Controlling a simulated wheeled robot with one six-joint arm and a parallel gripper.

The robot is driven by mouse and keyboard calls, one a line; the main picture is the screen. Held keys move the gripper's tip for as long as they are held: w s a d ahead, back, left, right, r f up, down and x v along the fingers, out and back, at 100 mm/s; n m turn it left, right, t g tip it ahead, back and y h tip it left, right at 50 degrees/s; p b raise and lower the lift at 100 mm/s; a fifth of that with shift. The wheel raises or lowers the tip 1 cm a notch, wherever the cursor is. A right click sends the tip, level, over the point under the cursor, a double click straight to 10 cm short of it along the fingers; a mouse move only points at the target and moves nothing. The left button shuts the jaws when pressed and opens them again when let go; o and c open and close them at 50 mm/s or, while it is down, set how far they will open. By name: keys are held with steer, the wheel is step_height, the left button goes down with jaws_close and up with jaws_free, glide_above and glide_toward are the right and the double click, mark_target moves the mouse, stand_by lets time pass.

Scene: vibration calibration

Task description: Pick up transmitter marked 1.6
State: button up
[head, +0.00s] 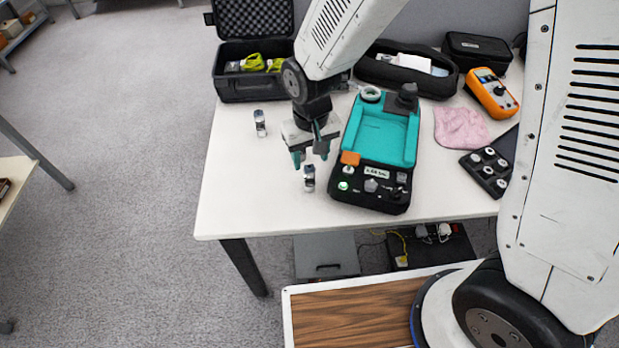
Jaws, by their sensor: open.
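Two small cylindrical transmitters with silver and dark bands stand on the white table (235,205). One transmitter (309,178) is right below my gripper (310,160); the other transmitter (260,123) stands farther back to the left. Their markings are too small to read, so I cannot tell which is 1.6. My gripper points down, open, with its green-tipped fingers just above or around the top of the nearer transmitter. I cannot tell whether they touch it.
A teal and black calibrator (380,135) stands close to the right of my gripper. An open black case (250,88), a black pouch (400,75), an orange meter (491,95), a pink cloth (460,127) and a black holder (487,172) surround it. The table's front left is clear.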

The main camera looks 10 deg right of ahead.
mark_target(309, 169)
step_height(309, 169, down, 8)
steer(key=shift+w+a+r, duration=0.1)
steer(key=shift+a, duration=0.05)
jaws_close()
stand_by(0.3)
